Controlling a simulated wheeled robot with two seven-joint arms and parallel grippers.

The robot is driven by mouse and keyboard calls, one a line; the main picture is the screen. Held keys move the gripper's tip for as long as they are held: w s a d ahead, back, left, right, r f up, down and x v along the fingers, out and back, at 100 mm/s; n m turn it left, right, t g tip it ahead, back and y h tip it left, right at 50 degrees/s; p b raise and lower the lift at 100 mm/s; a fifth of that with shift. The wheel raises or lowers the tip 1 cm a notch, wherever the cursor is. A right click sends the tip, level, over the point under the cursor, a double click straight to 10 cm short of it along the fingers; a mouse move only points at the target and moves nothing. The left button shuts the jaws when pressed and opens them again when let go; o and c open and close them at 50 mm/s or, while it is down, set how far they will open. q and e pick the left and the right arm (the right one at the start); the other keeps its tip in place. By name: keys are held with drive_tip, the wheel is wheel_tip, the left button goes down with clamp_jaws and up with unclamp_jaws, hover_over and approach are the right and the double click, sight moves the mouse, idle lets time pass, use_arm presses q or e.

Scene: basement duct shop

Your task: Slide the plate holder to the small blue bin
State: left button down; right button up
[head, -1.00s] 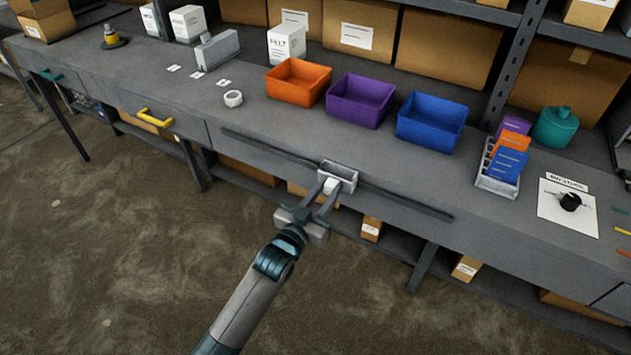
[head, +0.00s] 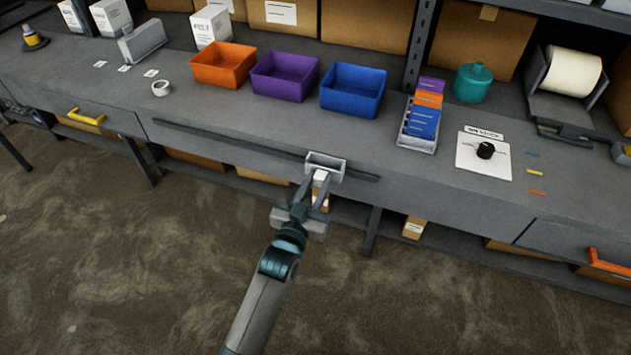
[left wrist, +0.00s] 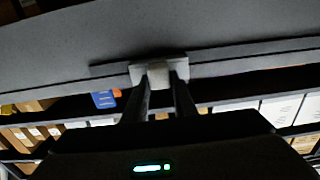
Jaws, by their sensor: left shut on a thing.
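The plate holder (head: 336,165) is a small grey open-topped carriage on a dark rail (head: 235,146) along the bench's front edge. It sits in the right part of the rail, short of the right end. My left gripper (head: 320,180) is shut on the holder's pale front handle; the left wrist view shows the fingers (left wrist: 159,82) on both sides of it under the holder (left wrist: 160,68). The small blue bin (head: 353,90) stands behind the holder on the bench, slightly to its right. My right gripper is out of view.
A purple bin (head: 284,77) and an orange bin (head: 222,65) stand left of the blue bin. A card rack (head: 416,144), a teal jar (head: 472,83) and a knob on a white sheet (head: 484,165) are to the right. The bench between the rail and the bins is clear.

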use_arm(q)
drive_tip(key=c, duration=1.4)
unclamp_jaws()
drive_tip(key=shift+c, duration=0.2)
drive_tip(key=shift+s+a, duration=0.2)
drive_tip(key=shift+s, duration=0.2)
drive_tip(key=b+v, duration=0.3)
drive_tip(key=v, duration=1.3)
drive_tip(key=shift+s+b, duration=0.25)
drive_tip(key=shift+b, duration=0.15)
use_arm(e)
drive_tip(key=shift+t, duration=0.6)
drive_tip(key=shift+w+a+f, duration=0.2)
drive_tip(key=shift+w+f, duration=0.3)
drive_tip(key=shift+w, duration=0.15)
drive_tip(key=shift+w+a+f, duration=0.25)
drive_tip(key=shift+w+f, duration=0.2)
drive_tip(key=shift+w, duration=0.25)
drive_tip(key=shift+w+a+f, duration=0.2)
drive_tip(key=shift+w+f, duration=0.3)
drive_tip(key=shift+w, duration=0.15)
